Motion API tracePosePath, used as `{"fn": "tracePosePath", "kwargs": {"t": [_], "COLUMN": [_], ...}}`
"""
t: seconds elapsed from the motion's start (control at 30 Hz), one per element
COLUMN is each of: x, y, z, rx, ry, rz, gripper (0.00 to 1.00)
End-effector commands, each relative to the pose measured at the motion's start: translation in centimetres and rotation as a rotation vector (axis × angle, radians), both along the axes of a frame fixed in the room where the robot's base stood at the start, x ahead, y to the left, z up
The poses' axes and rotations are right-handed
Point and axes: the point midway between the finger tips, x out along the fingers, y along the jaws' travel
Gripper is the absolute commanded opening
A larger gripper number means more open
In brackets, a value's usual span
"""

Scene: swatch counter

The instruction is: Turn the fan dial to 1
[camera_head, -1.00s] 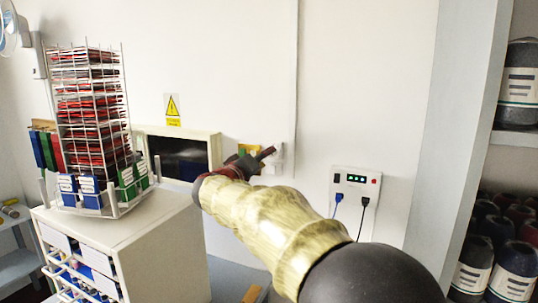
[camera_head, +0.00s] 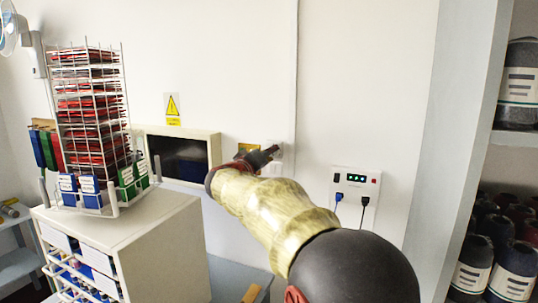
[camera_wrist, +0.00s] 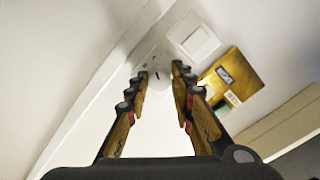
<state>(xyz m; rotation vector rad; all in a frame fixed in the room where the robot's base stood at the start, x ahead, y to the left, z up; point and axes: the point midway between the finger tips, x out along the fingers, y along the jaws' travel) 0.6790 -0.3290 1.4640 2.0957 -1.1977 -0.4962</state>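The fan dial (camera_wrist: 157,74) is a small white knob with a dark mark, on a white plate on the wall in the wrist view. In the head view my gripper mostly covers it. My gripper (camera_wrist: 160,71) is open, with its two fingers apart and the dial seen between the tips. I cannot tell whether either finger touches it. In the head view my gripper (camera_head: 268,155) reaches to the wall beside the vertical trunking. The dial's numbers are too small to read.
A white switch (camera_wrist: 194,40) and a yellow box (camera_wrist: 232,80) are close beside the dial. A socket panel (camera_head: 355,190) with plugged cables is to the right. A dark-fronted cabinet (camera_head: 213,152) and a swatch rack (camera_head: 92,120) are to the left.

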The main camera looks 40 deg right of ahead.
Motion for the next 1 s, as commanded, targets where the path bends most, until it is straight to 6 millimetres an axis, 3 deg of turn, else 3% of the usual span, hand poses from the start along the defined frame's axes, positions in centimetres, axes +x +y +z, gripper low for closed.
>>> {"fn": "tracePosePath", "kwargs": {"t": [0.37,0.73,1.0], "x": [0.01,0.01,0.05], "y": [0.02,0.03,0.03], "z": [-0.03,-0.09,-0.21], "rx": [0.0,-0.017,-0.098], "ry": [0.0,0.031,0.166], "rz": [0.0,0.001,0.0], "gripper": [0.0,0.0,0.0]}}
